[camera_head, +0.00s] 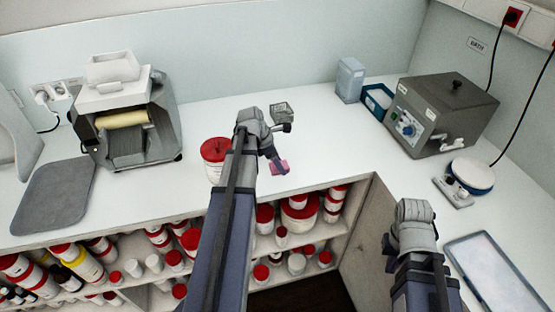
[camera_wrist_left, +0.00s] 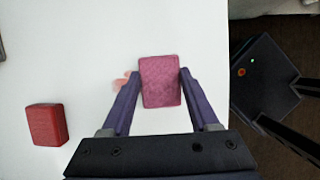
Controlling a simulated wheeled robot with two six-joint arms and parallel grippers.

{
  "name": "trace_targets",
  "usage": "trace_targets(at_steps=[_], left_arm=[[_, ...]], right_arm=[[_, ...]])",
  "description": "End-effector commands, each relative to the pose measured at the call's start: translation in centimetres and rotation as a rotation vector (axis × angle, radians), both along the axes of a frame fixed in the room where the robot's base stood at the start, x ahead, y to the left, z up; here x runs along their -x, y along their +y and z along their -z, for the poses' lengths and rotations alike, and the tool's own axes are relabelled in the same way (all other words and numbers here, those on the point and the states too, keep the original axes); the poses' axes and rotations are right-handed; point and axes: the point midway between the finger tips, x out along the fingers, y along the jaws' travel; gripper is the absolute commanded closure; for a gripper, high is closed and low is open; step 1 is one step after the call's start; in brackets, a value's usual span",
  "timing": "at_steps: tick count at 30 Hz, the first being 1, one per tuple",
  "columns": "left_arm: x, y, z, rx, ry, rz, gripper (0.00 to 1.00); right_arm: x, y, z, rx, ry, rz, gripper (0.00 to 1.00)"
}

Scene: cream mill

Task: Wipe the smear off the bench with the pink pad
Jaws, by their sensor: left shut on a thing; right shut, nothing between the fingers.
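My left gripper (camera_head: 274,163) is over the white bench near its front edge, shut on the pink pad (camera_head: 281,167). In the left wrist view the pad (camera_wrist_left: 160,82) sits between the two purple fingers (camera_wrist_left: 158,88). A faint pinkish-red smear (camera_wrist_left: 121,80) shows on the bench just left of the pad, partly behind the left finger. I cannot tell whether the pad touches the bench. My right gripper (camera_head: 390,252) is at the lower right, shut and empty, with its fingers hardly visible.
A mill (camera_head: 123,120), grey box machine (camera_head: 440,115) and tray (camera_head: 492,275) flank the area.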

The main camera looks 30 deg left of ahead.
Motion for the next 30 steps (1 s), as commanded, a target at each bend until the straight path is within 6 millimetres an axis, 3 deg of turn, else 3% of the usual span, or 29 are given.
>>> trace_targets(at_steps=[5, 14, 30], left_arm=[[1.0, -1.0, 0.1, 0.000, 0.002, 0.002, 0.84], [0.9, -1.0, -0.1, 0.000, 0.002, 0.002, 0.84], [-1.7, 1.8, 0.2, -0.002, -0.001, 0.000, 0.84]], right_arm=[[0.0, 0.0, 0.1, 0.000, 0.000, 0.000, 1.00], [0.0, 0.0, -0.1, 0.000, 0.000, 0.000, 1.00], [0.0, 0.0, 0.2, 0.000, 0.000, 0.000, 1.00]])
